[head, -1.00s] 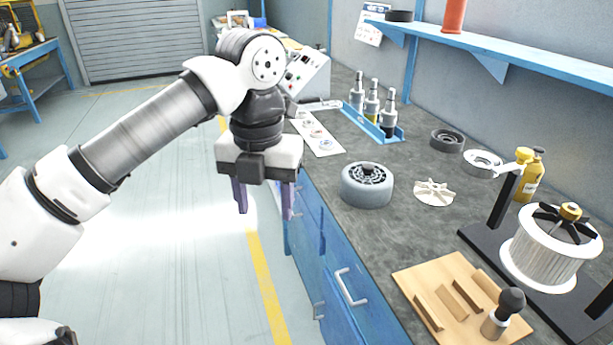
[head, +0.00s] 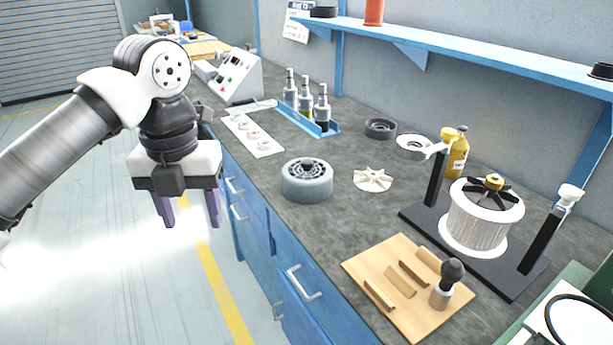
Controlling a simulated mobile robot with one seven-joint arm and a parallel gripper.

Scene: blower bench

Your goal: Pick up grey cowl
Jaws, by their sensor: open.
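The grey cowl (head: 307,182) looks to be the squat grey round part with a dark slotted top and a central knob, standing on the bench near its front edge. My gripper (head: 189,218) is open and empty, with its two purple fingers pointing down. In the picture it is left of the cowl, in front of the bench over the floor, and apart from it. A darker grey ring-shaped part (head: 380,129) lies farther back on the bench.
A white bladed wheel (head: 373,180) lies right of the cowl, with a pale ring (head: 412,147) behind it. A blue rack (head: 318,127) holds bottles. A wooden board (head: 408,315) and a rotor stand (head: 520,278) are nearer. A blue shelf (head: 460,52) overhangs the back.

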